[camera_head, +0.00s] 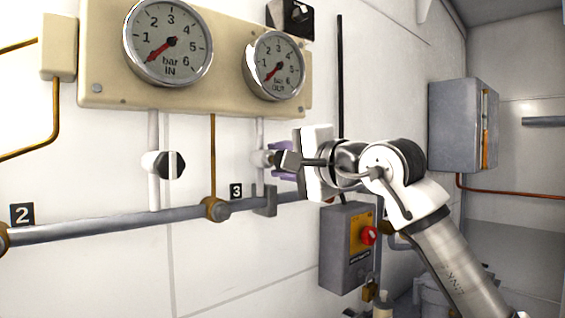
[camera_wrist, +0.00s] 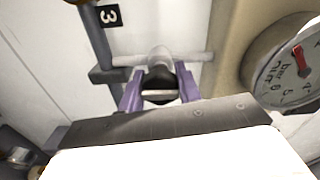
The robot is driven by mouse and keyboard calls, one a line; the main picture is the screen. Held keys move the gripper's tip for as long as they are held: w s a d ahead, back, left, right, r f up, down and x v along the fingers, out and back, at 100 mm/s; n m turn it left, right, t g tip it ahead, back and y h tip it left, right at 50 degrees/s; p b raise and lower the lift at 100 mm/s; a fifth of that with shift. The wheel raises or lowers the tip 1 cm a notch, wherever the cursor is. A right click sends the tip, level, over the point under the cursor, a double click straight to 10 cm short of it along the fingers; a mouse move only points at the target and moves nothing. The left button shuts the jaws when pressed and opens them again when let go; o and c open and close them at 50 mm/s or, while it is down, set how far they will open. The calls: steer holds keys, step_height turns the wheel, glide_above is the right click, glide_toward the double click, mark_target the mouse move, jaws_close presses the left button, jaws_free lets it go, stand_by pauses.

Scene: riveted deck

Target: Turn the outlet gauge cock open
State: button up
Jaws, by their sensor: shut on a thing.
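The outlet gauge cock (camera_wrist: 160,80) has a dark knob with a pale bar across its face, on a white vertical pipe under the OUT gauge (camera_head: 274,66). In the wrist view the bar looks roughly in line with the pipe. My gripper (camera_head: 279,160) has purple fingers, one on each side of the knob, and is shut on it; the fingers also show in the wrist view (camera_wrist: 160,92). The OUT needle points to the lower left, at the low end.
The IN gauge (camera_head: 168,42) and its cock (camera_head: 171,165) are on the left, its white stripe upright. A grey horizontal pipe (camera_head: 110,225) runs below. A switch box (camera_head: 347,245) with a red knob is under my arm. A grey cabinet (camera_head: 462,126) is on the right.

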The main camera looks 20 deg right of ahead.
steer(key=shift+n, duration=0.3)
steer(key=o, duration=1)
steer(key=b+v, duration=0.3)
steer(key=v, duration=1)
steer(key=shift+s, duration=0.4)
